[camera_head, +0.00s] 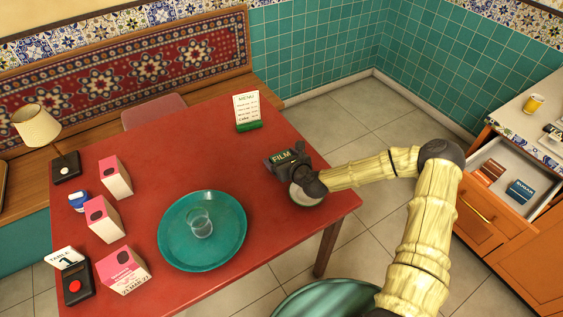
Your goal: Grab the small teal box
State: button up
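A small dark teal box (520,191) with pale lettering lies in the open drawer at the right. A small dark green item marked FILM (287,157) is at the far right part of the red table, right at the dark fingers of my gripper (284,160). My gripper points down and away from me over the table. The fingers are dark and small here, so I cannot tell whether they are closed on the FILM item or only beside it. My gripper is well to the left of the drawer.
The red table (290,235) holds a teal tray (240,245) with a glass (200,224), a menu stand (247,111), several pink-and-white boxes (115,178) and a lamp (38,127). The open drawer (492,153) also holds reddish boxes (488,172).

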aim_at(282, 156)
jog(key=c, duration=0.7)
jog(key=shift+c, duration=0.2)
notch_tip(282, 156, up, 10)
dwell(0.4)
